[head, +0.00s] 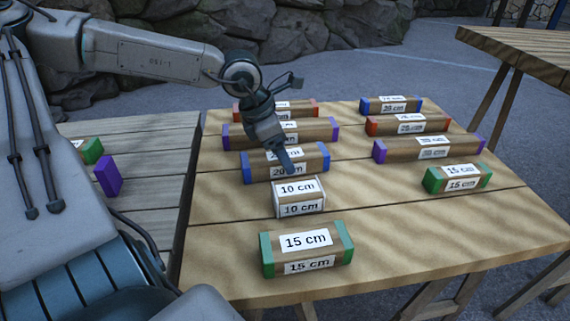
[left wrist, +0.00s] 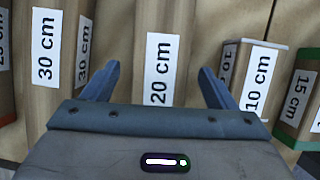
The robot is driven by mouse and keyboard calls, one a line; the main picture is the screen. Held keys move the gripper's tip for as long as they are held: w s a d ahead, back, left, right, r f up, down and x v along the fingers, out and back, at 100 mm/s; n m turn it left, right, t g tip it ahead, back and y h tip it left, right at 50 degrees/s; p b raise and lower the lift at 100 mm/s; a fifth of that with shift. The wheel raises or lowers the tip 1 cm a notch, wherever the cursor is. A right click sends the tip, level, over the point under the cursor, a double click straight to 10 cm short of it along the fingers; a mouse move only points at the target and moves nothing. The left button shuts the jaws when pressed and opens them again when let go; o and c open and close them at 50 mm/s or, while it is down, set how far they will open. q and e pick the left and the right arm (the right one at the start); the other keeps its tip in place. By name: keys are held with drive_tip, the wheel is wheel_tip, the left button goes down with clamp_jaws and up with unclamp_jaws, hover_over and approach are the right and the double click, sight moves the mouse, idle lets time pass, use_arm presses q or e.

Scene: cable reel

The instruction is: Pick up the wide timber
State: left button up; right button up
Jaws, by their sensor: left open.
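Several brown timbers with coloured ends and length labels lie in two columns on the wooden table. The longest are two purple-ended 30 cm timbers, one in the left column (head: 232,137) and one in the right column (head: 381,150). My left gripper (head: 287,163) is open over the blue-ended 20 cm timber (head: 247,170) of the left column. In the left wrist view its fingers (left wrist: 158,85) stand apart with the 20 cm label between them; whether they touch the timber is unclear. The left-column 30 cm timber (left wrist: 45,80) is beside it there. My right gripper is out of view.
A white-ended 10 cm timber (head: 298,188) and green-ended 15 cm timber (head: 306,240) are nearer. Red-ended timbers (head: 407,123) lie farther back. A left table (head: 150,190) bears green and purple pieces. The main table's right front (head: 440,240) is bare.

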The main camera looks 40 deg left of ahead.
use_arm(q)
drive_tip(key=shift+x, duration=1.1)
drive_tip(key=shift+c, duration=0.2)
drive_tip(key=c, duration=1.2)
drive_tip(key=shift+o, duration=0.2)
drive_tip(key=shift+r, duration=0.1)
